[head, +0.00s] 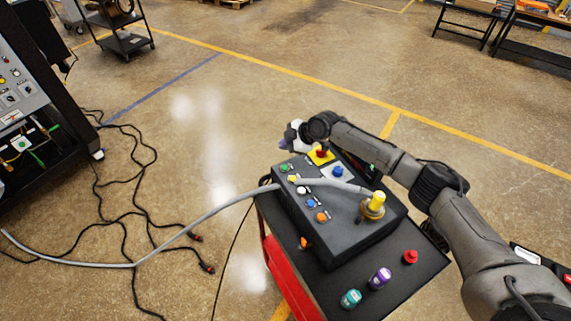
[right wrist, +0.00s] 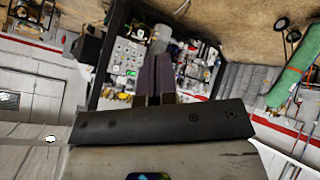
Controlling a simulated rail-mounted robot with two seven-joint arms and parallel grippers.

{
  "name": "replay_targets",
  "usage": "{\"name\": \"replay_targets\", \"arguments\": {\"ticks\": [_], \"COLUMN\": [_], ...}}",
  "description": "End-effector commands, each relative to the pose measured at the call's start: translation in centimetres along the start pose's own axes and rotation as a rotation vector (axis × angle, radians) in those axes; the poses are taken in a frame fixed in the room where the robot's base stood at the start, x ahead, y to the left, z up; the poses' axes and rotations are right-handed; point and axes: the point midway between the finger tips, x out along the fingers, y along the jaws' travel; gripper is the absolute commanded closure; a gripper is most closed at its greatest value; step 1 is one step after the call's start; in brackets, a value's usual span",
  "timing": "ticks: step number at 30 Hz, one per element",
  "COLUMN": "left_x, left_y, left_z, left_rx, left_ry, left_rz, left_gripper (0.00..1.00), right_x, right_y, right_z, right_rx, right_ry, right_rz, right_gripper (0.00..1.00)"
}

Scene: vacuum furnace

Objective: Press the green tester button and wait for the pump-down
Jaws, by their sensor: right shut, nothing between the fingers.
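The tester is a dark box on a cart in the head view. Its green button (head: 284,168) is at the far left end of a slanted row of coloured buttons. My right gripper (head: 283,145) is beyond the box's far left corner, apart from the green button in the picture; its height above the box is hard to judge. The right wrist view shows its two dark purple fingers (right wrist: 153,80) together, with nothing between them. The green button cannot be made out in that view. My left gripper is not in view.
A red emergency button (head: 321,152) and a blue button (head: 338,171) sit near the box's far edge. A grey hose (head: 180,236) runs left from the yellow-topped fitting (head: 376,201). Coloured caps stand on the cart's front.

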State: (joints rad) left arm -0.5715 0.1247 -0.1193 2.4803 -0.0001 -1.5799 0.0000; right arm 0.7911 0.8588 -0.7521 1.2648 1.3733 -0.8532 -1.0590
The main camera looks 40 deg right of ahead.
Motion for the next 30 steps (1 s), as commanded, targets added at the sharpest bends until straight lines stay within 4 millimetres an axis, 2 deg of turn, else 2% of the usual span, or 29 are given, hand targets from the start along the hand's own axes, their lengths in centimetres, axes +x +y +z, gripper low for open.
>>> {"name": "replay_targets", "arguments": {"ticks": [3,9,23,30], "left_x": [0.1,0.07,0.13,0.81], "left_y": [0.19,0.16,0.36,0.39], "left_z": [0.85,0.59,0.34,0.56], "left_rx": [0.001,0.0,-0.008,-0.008], "left_ry": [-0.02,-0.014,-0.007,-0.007], "left_rz": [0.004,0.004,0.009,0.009], "left_gripper": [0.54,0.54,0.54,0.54], "right_x": [-0.02,-0.02,0.08,0.88], "right_y": [0.36,0.36,0.28,-0.18], "right_z": [-0.23,-0.26,-0.19,0.47], "right_rx": [-0.09,-0.157,-0.162,-0.162], "right_ry": [0.01,0.009,0.008,0.008], "right_rz": [0.022,0.023,0.022,0.021], "right_gripper": [1.0,1.0,1.0,1.0]}}
